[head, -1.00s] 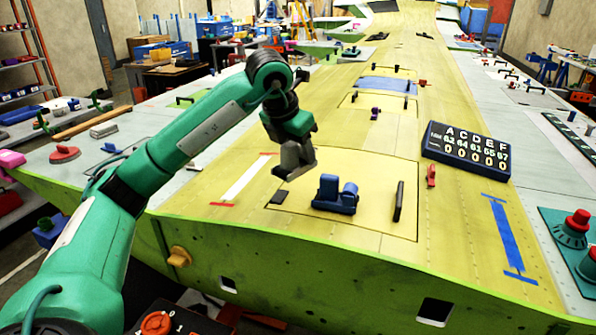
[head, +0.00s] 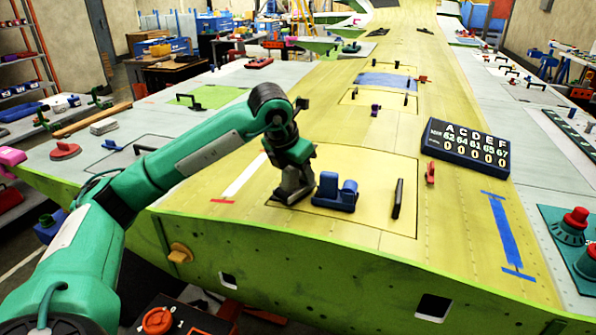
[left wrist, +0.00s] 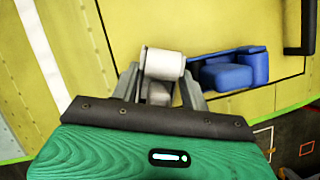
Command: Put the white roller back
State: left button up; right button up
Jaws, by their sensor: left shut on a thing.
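My left gripper (head: 292,194) points down, low over the yellow wing skin, just left of the blue holder (head: 335,193). In the left wrist view the fingers (left wrist: 162,78) are shut on the white roller (left wrist: 164,64). The roller's white cylinder shows beyond the fingertips, with a grey part between them. The blue holder also shows in the left wrist view (left wrist: 238,71), close to the right of the roller. In the head view the roller is hidden or too small to make out. I cannot tell whether it touches the wing. My right gripper is not in view.
A dark handle (head: 398,198) stands right of the blue holder. A dark board with letters and numbers (head: 467,147) lies further right. A white strip (head: 245,177) is left of the gripper. The yellow skin between handle and blue strip (head: 507,235) is mostly clear.

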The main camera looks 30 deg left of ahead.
pick_arm(q)
jog(key=shift+f, duration=0.4)
jog(key=o, duration=0.9)
jog(key=shift+r, duration=0.1)
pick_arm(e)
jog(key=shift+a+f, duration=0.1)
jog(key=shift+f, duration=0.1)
pick_arm(q)
jog(key=shift+r, duration=0.1)
jog(key=shift+r, duration=0.2)
jog(key=b+v, duration=0.1)
jog(key=v, duration=0.9)
jog(key=shift+r, duration=0.35)
jog(key=shift+s+r, duration=0.3)
jog(key=shift+r, duration=0.4)
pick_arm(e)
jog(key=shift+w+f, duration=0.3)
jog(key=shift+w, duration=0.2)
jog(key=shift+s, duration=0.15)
